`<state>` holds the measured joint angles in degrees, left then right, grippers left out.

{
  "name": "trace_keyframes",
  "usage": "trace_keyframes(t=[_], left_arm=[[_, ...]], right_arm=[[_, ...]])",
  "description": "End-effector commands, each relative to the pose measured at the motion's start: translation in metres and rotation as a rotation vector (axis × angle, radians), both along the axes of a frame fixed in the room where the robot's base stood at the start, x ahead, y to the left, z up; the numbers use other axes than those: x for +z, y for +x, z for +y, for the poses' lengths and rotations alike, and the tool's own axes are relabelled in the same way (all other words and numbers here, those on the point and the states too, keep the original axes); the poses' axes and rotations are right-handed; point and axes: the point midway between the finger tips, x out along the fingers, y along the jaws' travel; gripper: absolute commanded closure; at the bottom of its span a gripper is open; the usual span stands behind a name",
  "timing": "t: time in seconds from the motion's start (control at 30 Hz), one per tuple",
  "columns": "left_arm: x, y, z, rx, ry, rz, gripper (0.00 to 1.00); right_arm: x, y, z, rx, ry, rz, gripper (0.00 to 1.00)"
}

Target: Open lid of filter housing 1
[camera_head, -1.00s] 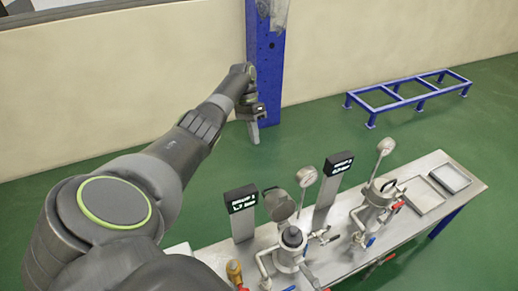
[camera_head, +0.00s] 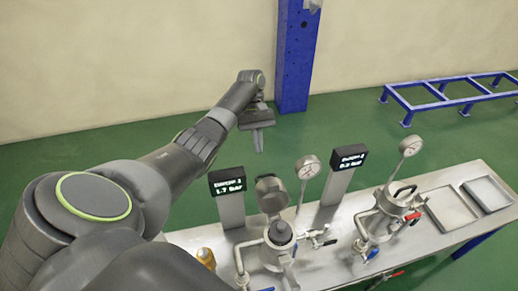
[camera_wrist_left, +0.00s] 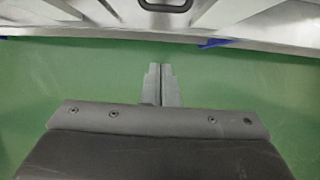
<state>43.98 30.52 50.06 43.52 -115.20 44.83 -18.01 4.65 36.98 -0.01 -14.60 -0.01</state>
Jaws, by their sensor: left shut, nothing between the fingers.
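Two metal filter housings stand on the bench. The left housing (camera_head: 284,252) has a round lid (camera_head: 270,192) tilted up behind a dark-topped cylinder. I cannot read for certain which housing is number 1. My left gripper (camera_head: 259,147) is shut and empty, pointing down over the green floor beyond the bench, apart from both housings. Its closed fingertips (camera_wrist_left: 160,68) also show in the left wrist view. My right gripper is out of view.
Two display posts (camera_head: 227,181) (camera_head: 350,157) and two gauges (camera_head: 307,167) (camera_head: 411,145) rise from the steel bench (camera_head: 335,252). Trays (camera_head: 452,208) lie at its right end. A blue column (camera_head: 297,60) and low blue frame (camera_head: 450,98) stand behind.

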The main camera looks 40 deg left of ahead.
Motion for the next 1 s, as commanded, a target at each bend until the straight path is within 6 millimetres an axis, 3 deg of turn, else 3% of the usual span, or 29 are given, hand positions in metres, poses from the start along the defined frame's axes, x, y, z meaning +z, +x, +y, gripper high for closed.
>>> trace_keyframes(t=[0.1,0.37,0.4,0.6,1.0], left_arm=[[-0.028,-0.007,-0.009,-0.001,-0.003,0.002,1.0],[-0.075,-0.022,-0.028,-0.003,-0.003,0.001,1.0],[-0.065,-0.024,-0.029,-0.003,-0.002,-0.003,1.0],[-0.051,-0.034,-0.04,-0.003,-0.002,-0.003,1.0],[-0.044,-0.04,-0.047,-0.001,-0.002,-0.001,1.0]], right_arm=[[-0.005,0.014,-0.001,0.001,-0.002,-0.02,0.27],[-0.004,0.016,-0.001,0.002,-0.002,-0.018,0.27],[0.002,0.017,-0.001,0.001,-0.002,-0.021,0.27],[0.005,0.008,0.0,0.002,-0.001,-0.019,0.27],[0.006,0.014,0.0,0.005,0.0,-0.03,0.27]])
